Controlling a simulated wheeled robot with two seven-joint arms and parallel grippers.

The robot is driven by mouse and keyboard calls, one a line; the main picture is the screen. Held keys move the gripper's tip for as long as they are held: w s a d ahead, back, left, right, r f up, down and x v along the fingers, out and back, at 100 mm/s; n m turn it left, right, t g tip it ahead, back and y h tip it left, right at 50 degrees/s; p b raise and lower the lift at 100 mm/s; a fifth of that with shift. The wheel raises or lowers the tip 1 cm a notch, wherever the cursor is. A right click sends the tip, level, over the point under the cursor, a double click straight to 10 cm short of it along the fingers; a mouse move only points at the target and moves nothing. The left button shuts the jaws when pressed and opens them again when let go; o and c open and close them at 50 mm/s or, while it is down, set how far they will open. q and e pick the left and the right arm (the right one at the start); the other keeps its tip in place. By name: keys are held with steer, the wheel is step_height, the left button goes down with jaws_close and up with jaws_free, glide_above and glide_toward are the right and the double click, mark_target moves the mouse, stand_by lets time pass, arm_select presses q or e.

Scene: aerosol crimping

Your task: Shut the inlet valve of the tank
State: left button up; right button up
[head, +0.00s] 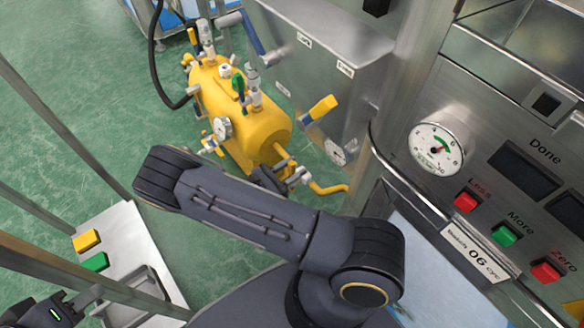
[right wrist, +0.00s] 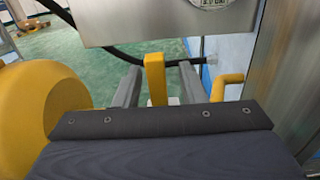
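There a yellow valve handle (right wrist: 155,78) stands upright between the fingers of my right gripper (right wrist: 160,85), which is open with gaps on both sides. In the head view my right arm covers most of this gripper at the tank's near end, beside a yellow pipe (head: 328,188). My left gripper (head: 62,306) is at the bottom left, partly cut off, away from the tank.
A metal cabinet (head: 320,60) stands close beside the tank. A panel with a dial (head: 438,148) and red and green buttons is on the right. A tray (head: 125,245) with a yellow and a green button is at the lower left. A black hose (head: 155,75) runs behind the tank.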

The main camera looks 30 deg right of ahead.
steer(key=a+p, duration=0.1)
steer(key=a, duration=0.6)
steer(key=shift+s+a, duration=0.3)
steer(key=shift+a, duration=0.1)
stand_by(0.3)
